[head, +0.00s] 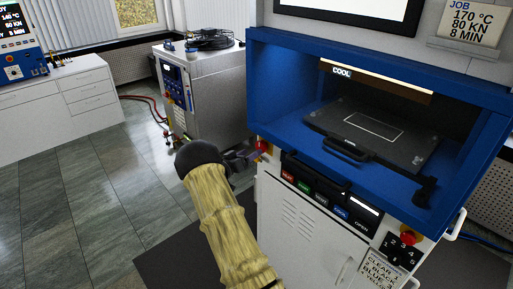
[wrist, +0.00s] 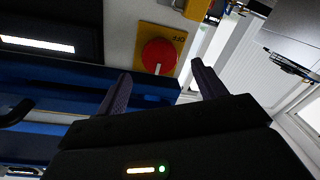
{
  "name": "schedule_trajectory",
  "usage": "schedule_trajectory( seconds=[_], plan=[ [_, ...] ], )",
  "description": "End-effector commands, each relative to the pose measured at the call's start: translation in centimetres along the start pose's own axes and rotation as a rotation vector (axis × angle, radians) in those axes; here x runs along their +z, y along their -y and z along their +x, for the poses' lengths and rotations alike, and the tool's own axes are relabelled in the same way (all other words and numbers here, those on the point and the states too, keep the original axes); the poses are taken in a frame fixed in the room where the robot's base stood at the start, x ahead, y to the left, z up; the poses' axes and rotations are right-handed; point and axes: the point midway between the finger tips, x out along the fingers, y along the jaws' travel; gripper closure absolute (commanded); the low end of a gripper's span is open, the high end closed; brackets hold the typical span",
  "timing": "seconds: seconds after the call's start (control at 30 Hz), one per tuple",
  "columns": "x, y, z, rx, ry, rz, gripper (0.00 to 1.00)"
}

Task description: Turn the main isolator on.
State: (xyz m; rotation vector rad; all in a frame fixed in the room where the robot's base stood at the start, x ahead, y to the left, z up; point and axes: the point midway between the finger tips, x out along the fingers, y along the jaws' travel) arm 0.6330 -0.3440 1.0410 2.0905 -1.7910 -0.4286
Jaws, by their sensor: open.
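The main isolator is a red rotary knob (wrist: 159,56) on a yellow plate (wrist: 172,36), seen in the wrist view. A white mark shows on the knob's lower part, and small dark lettering on the plate is too blurred to read. In the head view the red knob (head: 263,146) sits at the left front edge of the blue press, above the white cabinet. My gripper (wrist: 161,70) is open, with one finger on each side of the knob in the picture and a gap to it. In the head view my gripper (head: 248,157) is just left of the knob, partly hidden by my arm.
The blue press (head: 278,91) holds a dark platen with a handle (head: 348,149). A row of coloured buttons (head: 321,199) and a red stop button (head: 408,237) lie along its front. A grey unit (head: 205,92) stands behind left; the floor at left is clear.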

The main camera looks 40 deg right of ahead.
Motion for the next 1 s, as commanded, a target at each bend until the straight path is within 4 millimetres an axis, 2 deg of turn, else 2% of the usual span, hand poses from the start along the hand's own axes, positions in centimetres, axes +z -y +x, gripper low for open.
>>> schedule_trajectory(
  seconds=[0.1,0.23,0.4,0.6,0.63,0.83,0.87,1.0],
  plan=[
    [-0.1,-0.2,2.2,0.003,0.001,0.001,0.3],
    [-0.1,-0.1,3.8,0.002,0.001,0.001,0.3],
    [0.0,0.0,4.5,0.0,0.001,0.0,0.3],
    [0.1,0.0,4.5,0.0,0.001,0.0,0.3],
    [0.1,0.0,4.5,0.0,0.0,0.0,0.32],
    [0.0,0.0,4.5,0.0,0.0,0.0,0.71],
    [0.0,0.0,4.5,0.0,0.0,0.0,0.75],
    [0.0,0.0,4.5,0.0,0.0,0.002,0.75]
  ],
)
